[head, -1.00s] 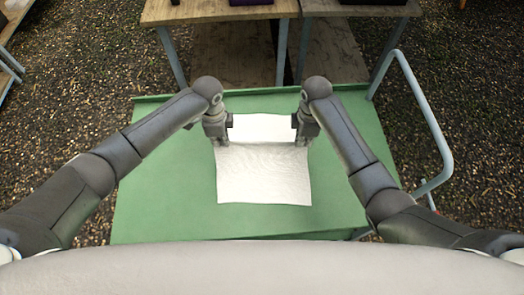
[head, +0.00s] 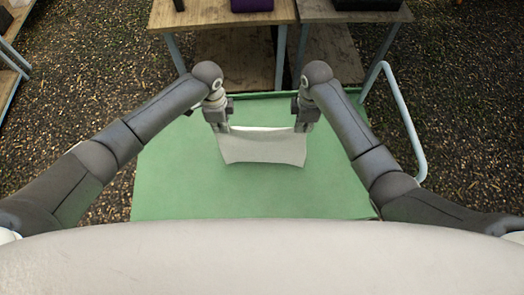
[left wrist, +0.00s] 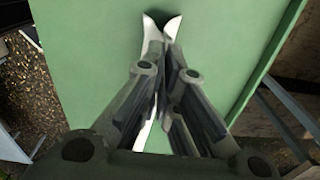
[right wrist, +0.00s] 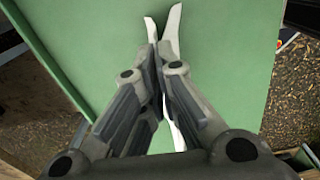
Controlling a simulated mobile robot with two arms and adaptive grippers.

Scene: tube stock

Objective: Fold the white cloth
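The white cloth (head: 264,149) hangs between my two grippers over the green cart top (head: 180,185) in the head view. Its upper edge runs from one gripper to the other, and its lower part slopes towards me. I cannot tell whether its lower edge touches the green top. My left gripper (head: 226,128) is shut on the cloth's left upper corner; white corner tips (left wrist: 172,28) stick out past the fingers in the left wrist view. My right gripper (head: 301,128) is shut on the right upper corner, with white tips (right wrist: 173,26) past its fingers.
Two wooden tables (head: 215,14) stand beyond the cart's far edge, with a purple box (head: 252,5) and a dark box (head: 367,4) on top. A grey handle rail (head: 408,125) rises at the right. The green top is clear around the cloth.

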